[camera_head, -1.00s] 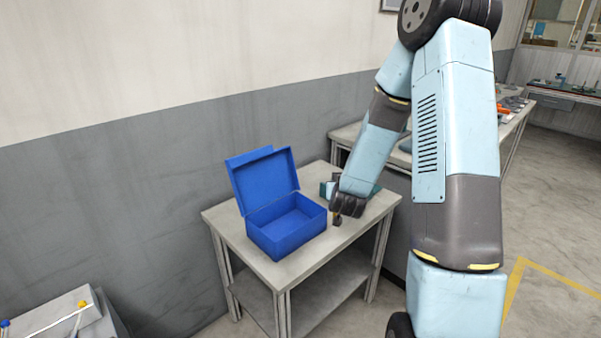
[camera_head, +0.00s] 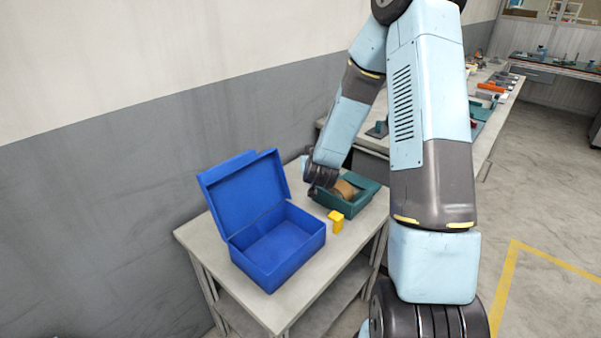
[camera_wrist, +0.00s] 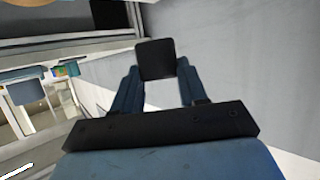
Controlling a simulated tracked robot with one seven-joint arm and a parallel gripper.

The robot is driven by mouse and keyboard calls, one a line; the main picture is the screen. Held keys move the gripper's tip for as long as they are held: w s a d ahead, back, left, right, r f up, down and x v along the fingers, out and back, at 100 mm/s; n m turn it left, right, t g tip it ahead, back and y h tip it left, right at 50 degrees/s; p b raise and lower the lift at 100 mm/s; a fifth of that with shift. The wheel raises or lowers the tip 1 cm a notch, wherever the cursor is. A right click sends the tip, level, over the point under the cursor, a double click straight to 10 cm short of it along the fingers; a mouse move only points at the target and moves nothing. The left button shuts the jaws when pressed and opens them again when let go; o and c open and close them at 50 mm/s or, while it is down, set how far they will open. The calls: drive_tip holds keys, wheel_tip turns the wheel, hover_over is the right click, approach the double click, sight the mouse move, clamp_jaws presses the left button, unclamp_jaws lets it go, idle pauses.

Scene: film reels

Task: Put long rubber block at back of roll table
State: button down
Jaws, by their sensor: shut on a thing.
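A black block (camera_wrist: 156,60), which looks like the rubber block, is between the two blue fingers of my gripper (camera_wrist: 158,80) in the wrist view. My gripper is shut on it. In the head view my gripper (camera_head: 316,188) is over the back part of the small table (camera_head: 313,258), at the left rear of a green tray (camera_head: 365,200). A tan roll (camera_head: 346,188) lies in that tray, partly behind my gripper. The block cannot be made out in the head view, nor whether it touches the table.
An open blue box (camera_head: 272,250) stands on the table's left side, its lid raised. A small yellow block (camera_head: 336,220) stands between box and tray. A wall (camera_head: 120,210) runs behind. Another bench (camera_head: 480,150) with several items is farther back.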

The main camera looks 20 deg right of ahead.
drive_tip(key=x, duration=0.2)
drive_tip(key=a+x, duration=0.1)
drive_tip(key=x, duration=0.4)
drive_tip(key=shift+w+a+f, duration=0.15)
drive_tip(key=shift+a+f, duration=0.1)
drive_tip(key=shift+w+a+f, duration=0.1)
drive_tip(key=shift+w+f, duration=0.65)
drive_tip(key=shift+f, duration=0.25)
drive_tip(key=shift+w+a+f, duration=0.1)
drive_tip(key=shift+w+f, duration=0.6)
drive_tip(key=shift+f, duration=0.3)
drive_tip(key=shift+w+f, duration=0.75)
drive_tip(key=shift+f, duration=1.6)
drive_tip(key=shift+s+f, duration=0.1)
drive_tip(key=shift+f, duration=0.5)
drive_tip(key=c, duration=0.5)
unclamp_jaws()
drive_tip(key=shift+s+f, duration=0.1)
drive_tip(key=shift+f, duration=0.05)
drive_tip(key=shift+c, duration=0.2)
